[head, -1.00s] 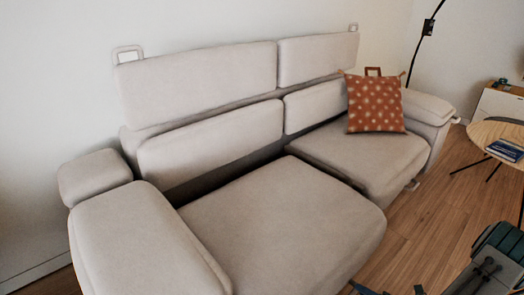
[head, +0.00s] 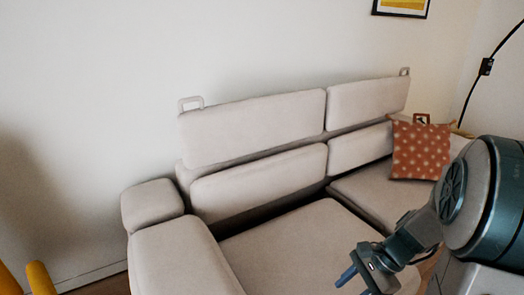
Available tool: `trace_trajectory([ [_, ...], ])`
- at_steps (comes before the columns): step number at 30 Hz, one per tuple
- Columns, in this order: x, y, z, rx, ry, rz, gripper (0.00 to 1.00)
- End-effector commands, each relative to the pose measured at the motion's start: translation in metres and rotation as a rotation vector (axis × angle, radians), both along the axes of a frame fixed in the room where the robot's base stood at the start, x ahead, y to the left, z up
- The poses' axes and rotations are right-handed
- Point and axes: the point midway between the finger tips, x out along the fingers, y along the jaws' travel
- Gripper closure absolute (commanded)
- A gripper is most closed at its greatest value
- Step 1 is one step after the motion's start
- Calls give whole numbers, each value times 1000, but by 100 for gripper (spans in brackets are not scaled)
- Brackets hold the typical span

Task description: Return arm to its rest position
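My arm shows at the lower right of the head view, a dark teal and grey set of links in front of the sofa's right part. My gripper (head: 362,281) is at its lower end, over the sofa seat in the picture. One blue fingertip shows pointing down and left; the rest of the gripper runs off the bottom edge or is turned away. I cannot tell whether it is open or shut. I see nothing held in the visible part.
A beige sofa (head: 255,130) stands along the wall. A rust-coloured patterned cushion (head: 418,152) rests at its right end, partly behind my arm. A black lamp pole (head: 487,66) is at far right. Yellow posts (head: 40,279) show at lower left. A framed picture (head: 402,7) hangs above.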

Motion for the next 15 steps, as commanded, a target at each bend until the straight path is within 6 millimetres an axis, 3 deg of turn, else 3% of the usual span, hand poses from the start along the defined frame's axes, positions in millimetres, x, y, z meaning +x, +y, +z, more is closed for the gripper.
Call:
trace_trajectory([
  [1, -5, 9, 27, -48, -48, 93, 59],
  [15, -51, 48, 164, -470, -463, 925, 59],
])
